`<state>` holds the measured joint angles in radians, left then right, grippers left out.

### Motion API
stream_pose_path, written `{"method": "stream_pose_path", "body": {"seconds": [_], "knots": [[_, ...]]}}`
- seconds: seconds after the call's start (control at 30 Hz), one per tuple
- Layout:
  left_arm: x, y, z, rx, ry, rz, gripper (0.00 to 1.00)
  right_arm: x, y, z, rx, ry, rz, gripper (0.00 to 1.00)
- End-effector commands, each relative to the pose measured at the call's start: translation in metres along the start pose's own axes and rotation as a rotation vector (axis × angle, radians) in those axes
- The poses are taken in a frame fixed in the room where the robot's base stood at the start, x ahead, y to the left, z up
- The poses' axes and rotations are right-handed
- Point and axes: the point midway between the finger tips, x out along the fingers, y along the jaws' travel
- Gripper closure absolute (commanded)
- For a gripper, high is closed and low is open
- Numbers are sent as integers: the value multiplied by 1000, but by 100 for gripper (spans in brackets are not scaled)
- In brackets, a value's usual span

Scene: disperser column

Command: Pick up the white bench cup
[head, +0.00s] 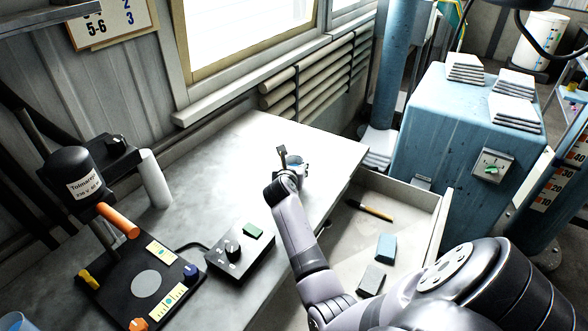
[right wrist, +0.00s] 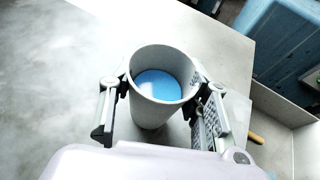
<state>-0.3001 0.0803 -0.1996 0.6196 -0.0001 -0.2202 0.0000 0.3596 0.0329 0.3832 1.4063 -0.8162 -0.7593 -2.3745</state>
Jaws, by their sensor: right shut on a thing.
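The white bench cup (right wrist: 143,109) is round, open at the top, with blue at its bottom. It stands upright between the two fingers of my right gripper (right wrist: 160,108), which is shut on its sides. In the head view the cup (head: 296,160) shows small near the far end of the grey bench, partly hidden by my right gripper (head: 291,167). I cannot tell whether its base touches the bench. My left gripper is not in view.
A black control box (head: 240,252) and a disperser stand (head: 145,284) occupy the near left bench (head: 225,165). An open drawer (head: 437,205) beside the bench holds a brush and two blocks. A blue cabinet (head: 435,140) stands behind it.

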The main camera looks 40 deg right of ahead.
Motion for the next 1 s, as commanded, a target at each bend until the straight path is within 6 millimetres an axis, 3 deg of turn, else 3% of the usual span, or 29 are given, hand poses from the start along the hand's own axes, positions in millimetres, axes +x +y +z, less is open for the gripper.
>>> {"method": "stream_pose_path", "body": {"seconds": [0.17,0.6,0.8,1.0], "knots": [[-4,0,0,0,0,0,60,-12,0,31,3,-7,2,86],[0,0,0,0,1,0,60,-57,0,141,3,-6,2,86],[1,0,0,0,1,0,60,-69,0,168,2,-3,2,86],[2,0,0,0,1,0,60,-73,0,176,0,0,2,86]]}}
